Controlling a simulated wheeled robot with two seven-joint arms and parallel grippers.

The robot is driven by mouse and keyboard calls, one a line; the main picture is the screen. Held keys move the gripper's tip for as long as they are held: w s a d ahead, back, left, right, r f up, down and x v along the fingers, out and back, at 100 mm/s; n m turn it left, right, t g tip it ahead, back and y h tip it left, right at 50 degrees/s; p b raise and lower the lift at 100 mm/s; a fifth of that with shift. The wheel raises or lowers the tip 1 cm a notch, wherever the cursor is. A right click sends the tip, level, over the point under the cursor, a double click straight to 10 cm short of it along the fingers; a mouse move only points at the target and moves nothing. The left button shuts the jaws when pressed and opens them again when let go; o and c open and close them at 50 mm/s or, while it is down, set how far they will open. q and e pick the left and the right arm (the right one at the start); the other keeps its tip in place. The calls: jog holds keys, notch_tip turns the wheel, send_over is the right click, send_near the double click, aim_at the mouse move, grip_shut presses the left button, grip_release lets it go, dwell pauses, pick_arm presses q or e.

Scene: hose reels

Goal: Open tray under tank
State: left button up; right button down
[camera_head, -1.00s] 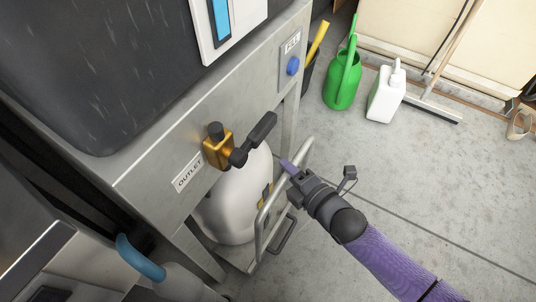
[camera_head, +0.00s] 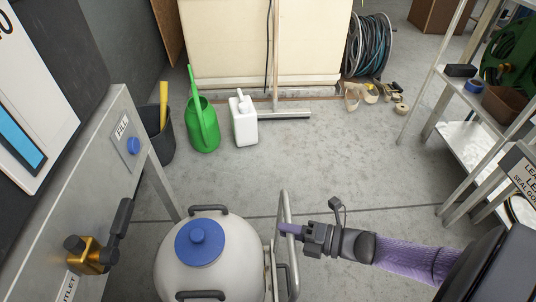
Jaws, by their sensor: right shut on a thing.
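The tank stand (camera_head: 95,190) is at the left, with a brass outlet valve (camera_head: 90,256) on its front. A white rounded vessel with a blue cap (camera_head: 200,243) and dark handles stands out in front of the stand, at the bottom middle. The tray under it shows mainly as a metal rail (camera_head: 285,204) along the vessel's right side; its base is mostly hidden. My right gripper (camera_head: 288,230) reaches in from the right and is shut on this rail. My left gripper is not in view.
A dark bucket (camera_head: 157,146), a green watering can (camera_head: 203,128) and a white jug (camera_head: 244,122) stand beyond. Metal shelves (camera_head: 478,150) stand at the right. The floor in between is clear.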

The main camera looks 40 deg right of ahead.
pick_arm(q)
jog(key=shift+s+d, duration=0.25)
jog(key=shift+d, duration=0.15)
pick_arm(e)
jog(key=shift+s+d, duration=0.4)
jog(key=shift+d, duration=0.25)
jog(key=shift+s+d, duration=0.4)
jog(key=shift+d, duration=0.2)
jog(key=c, duration=0.5)
grip_release()
jog(key=shift+c, duration=0.2)
pick_arm(q)
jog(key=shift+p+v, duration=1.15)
jog(key=shift+p, duration=0.1)
pick_arm(e)
jog(key=v, duration=1)
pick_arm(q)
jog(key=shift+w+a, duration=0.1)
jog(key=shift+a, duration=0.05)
